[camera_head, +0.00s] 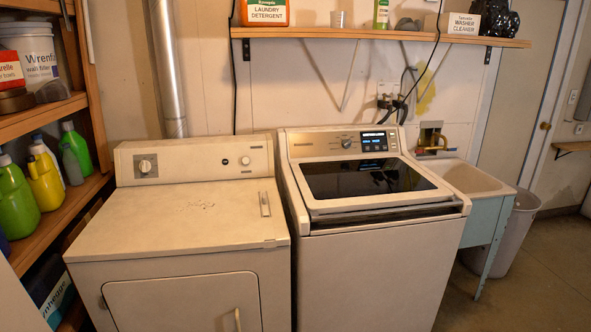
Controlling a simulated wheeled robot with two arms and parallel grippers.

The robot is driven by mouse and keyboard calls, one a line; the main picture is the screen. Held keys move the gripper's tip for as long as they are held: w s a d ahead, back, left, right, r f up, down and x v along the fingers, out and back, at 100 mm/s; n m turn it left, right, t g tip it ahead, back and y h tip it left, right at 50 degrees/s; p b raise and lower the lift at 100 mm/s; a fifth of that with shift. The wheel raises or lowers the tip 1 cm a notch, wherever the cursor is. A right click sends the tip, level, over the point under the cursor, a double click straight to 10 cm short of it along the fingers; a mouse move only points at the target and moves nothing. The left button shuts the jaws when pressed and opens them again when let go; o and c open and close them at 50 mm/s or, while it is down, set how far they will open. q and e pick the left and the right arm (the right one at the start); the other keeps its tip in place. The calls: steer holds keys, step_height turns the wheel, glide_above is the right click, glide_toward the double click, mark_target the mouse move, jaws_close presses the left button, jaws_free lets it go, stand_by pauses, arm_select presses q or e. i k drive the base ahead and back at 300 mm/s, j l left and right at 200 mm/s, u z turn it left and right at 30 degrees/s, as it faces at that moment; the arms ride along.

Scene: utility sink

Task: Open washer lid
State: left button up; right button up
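The washer (375,265) is the white top-loading machine in the middle right, with a knob and a lit display on its back panel. Its lid (366,178) has a dark glass window and a pale frame. The lid lies down over the top of the washer, with a dark gap along its front edge. Neither of my grippers shows in the head view.
A white dryer (190,215) stands left of the washer, with a small gap between them. A utility sink (465,178) and a grey bin (515,232) are on the right. A wall shelf (380,35) holds detergent and boxes above. Shelves (60,210) with bottles line the left.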

mark_target(334, 186)
steer(key=i+j+z, duration=0.1)
steer(key=i+z, duration=0.2)
steer(key=i, duration=0.15)
steer(key=i+j+z, duration=0.25)
steer(key=i, duration=0.2)
steer(key=i+j+z, duration=0.3)
steer(key=i, duration=0.15)
